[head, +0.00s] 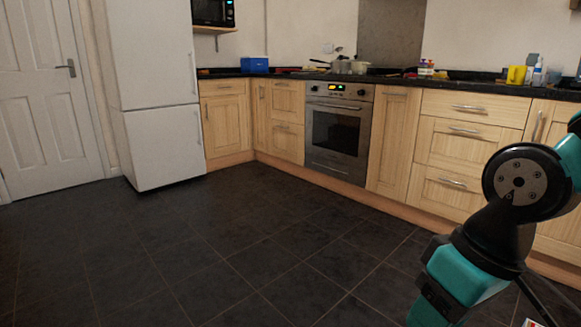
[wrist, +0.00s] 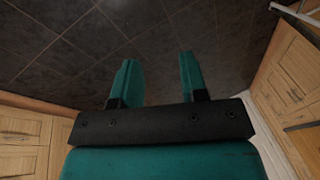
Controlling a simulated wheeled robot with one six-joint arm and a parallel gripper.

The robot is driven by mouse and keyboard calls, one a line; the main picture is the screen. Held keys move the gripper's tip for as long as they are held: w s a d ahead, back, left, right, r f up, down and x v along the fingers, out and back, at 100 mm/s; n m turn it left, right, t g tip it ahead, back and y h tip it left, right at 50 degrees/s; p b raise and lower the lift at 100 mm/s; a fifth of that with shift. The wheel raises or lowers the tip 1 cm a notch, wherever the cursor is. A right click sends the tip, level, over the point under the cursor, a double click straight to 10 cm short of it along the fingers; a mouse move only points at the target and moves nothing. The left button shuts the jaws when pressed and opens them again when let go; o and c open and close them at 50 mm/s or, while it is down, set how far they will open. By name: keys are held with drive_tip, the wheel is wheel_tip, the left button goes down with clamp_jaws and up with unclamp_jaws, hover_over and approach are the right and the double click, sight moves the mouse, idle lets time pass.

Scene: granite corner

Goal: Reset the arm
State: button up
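My gripper (wrist: 158,62) shows in the wrist view, with two teal fingers standing apart on a dark bar. It is open, and nothing is between the fingers; only dark floor tiles show beyond them. In the head view my teal and black arm is at the right edge, folded, in front of the wooden cabinets. The fingers cannot be made out in the head view.
A white fridge (head: 155,90) stands at the left by a white door (head: 38,100). Wooden cabinets with an oven (head: 337,130) and a dark worktop (head: 395,80) run along the back and right, close to my arm.

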drive_tip(key=s+a+r+n+y+p, duration=0.1)
drive_tip(key=s+a+r+n, duration=0.15)
drive_tip(key=s, duration=0.35)
wheel_tip(320, 180, up, 38)
drive_tip(key=p, duration=3.7)
drive_tip(key=shift+w+d+f+m, duration=0.15)
drive_tip(key=shift+w+f+m, duration=0.1)
drive_tip(key=shift+w+m, duration=0.2)
drive_tip(key=shift+d, duration=0.1)
